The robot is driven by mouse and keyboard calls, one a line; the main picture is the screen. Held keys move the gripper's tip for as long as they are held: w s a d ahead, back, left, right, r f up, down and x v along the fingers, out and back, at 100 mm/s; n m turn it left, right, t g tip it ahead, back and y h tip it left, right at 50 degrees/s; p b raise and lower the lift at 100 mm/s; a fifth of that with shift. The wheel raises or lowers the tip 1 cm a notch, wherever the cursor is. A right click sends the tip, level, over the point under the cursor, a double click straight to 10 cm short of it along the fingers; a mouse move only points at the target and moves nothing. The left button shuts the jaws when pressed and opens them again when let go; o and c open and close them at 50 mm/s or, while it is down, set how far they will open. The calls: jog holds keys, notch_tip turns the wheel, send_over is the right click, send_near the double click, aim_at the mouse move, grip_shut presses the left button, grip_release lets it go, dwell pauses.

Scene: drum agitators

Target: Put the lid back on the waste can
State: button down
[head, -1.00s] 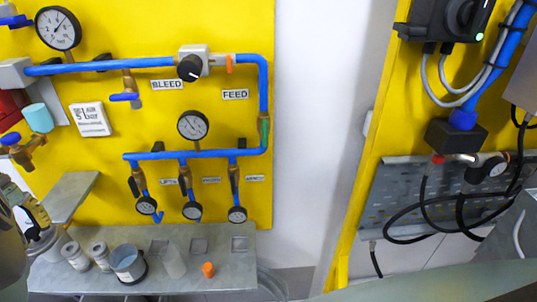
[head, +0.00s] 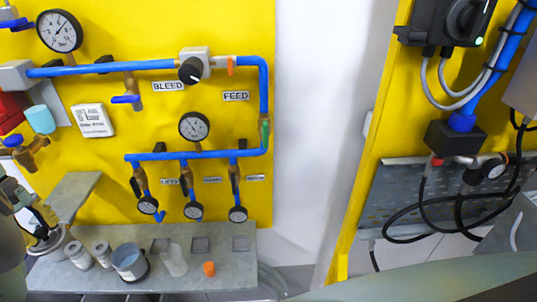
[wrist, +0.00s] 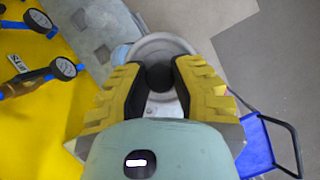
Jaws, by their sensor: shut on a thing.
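My gripper (wrist: 160,85) has yellow, ribbed fingers and is shut on the dark knob of a round grey lid (wrist: 165,46). In the head view my gripper (head: 45,219) is at the left edge, and the lid (head: 52,242) shows partly beneath it, at the left end of the grey shelf. The fingers and the picture edge hide much of the lid in the head view. I cannot make out the waste can; whether anything lies directly under the lid is hidden.
A yellow panel (head: 120,200) with gauges and blue pipes rises behind. A blue object (wrist: 262,145) with a dark handle stands lower right.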

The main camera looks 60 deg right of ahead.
aim_at(55, 231)
jog(key=shift+d+f+p, duration=0.2)
jog(key=shift+d+p, duration=0.05)
jog(key=shift+p, duration=0.1)
jog(key=shift+w+d+f+n, duration=0.1)
jog(key=shift+d+f+n, duration=0.05)
jog(key=shift+n, duration=0.15)
jog(key=shift+d+f+p, duration=0.15)
jog(key=shift+d+p, duration=0.05)
jog(key=shift+p, duration=0.1)
jog(key=shift+d+f+n+h, duration=0.1)
jog(key=shift+f+n+h, duration=0.2)
jog(key=shift+n, duration=0.1)
jog(key=shift+w+d+f, duration=0.1)
jog(key=shift+w+f, duration=0.05)
jog(key=shift+d+f+n+p, duration=0.25)
jog(key=shift+f+n+p, duration=0.2)
jog(key=shift+n, duration=0.05)
jog(key=shift+w+d+f, duration=0.15)
jog(key=shift+d+f, duration=0.1)
jog(key=shift+d, duration=0.05)
